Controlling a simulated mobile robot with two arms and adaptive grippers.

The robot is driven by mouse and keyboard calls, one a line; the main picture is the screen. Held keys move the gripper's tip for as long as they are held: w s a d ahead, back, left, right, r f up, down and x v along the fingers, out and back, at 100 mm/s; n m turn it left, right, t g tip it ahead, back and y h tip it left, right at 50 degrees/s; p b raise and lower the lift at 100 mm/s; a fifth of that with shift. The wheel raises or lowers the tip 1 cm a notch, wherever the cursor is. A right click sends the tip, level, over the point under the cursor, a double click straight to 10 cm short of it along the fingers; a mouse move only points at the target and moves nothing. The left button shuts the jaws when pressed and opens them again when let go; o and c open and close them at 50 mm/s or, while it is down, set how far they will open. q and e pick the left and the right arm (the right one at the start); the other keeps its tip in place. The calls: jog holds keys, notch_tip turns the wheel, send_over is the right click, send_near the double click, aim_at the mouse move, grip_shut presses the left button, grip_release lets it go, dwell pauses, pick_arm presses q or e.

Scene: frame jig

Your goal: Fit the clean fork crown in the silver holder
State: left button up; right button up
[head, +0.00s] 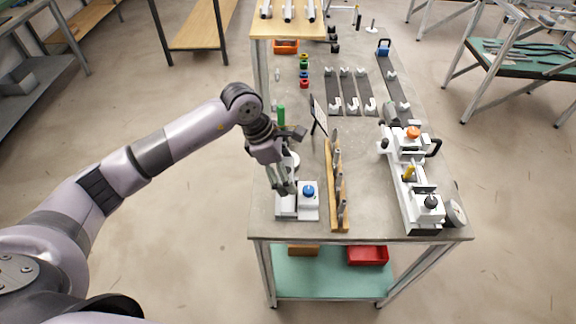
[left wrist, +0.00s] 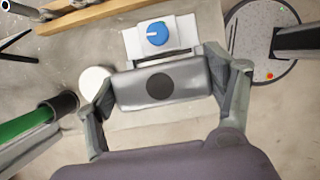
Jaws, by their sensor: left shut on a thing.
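My left gripper (head: 282,184) is low over the near left of the workbench, beside a white block with a blue knob (head: 308,191). In the left wrist view its two fingers (left wrist: 165,88) are shut on a grey block with a dark round spot (left wrist: 193,77), seemingly the fork crown. The white block with the blue knob (left wrist: 157,34) lies just beyond it; I cannot tell whether they touch. A white and grey jig (head: 407,186) stands at the bench's right; I cannot tell which part is the silver holder. My right gripper is not in view.
A wooden rack (head: 335,190) with grey parts stands right of the blue-knobbed block. A green cylinder (head: 281,114) stands behind the gripper. Grey strips with white clips (head: 350,92) lie farther back. Bare bench lies between the rack and the jig.

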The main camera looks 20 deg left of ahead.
aim_at(292, 199)
pick_arm(q)
jog(key=shift+s+f, duration=0.1)
jog(key=shift+f, duration=0.35)
jog(key=shift+f+b, duration=0.95)
jog(key=shift+f, duration=0.8)
jog(key=shift+f+b, duration=0.7)
jog(key=shift+f, duration=0.95)
jog(key=shift+f+b, duration=0.2)
jog(key=shift+b, duration=0.15)
jog(key=shift+s+f, duration=0.1)
jog(key=shift+s, duration=0.05)
jog(key=shift+s+f, duration=0.1)
jog(key=shift+f, duration=0.05)
jog(key=o, duration=1.3)
jog(key=shift+w, duration=0.25)
jog(key=shift+o, duration=0.3)
jog(key=shift+a, duration=0.1)
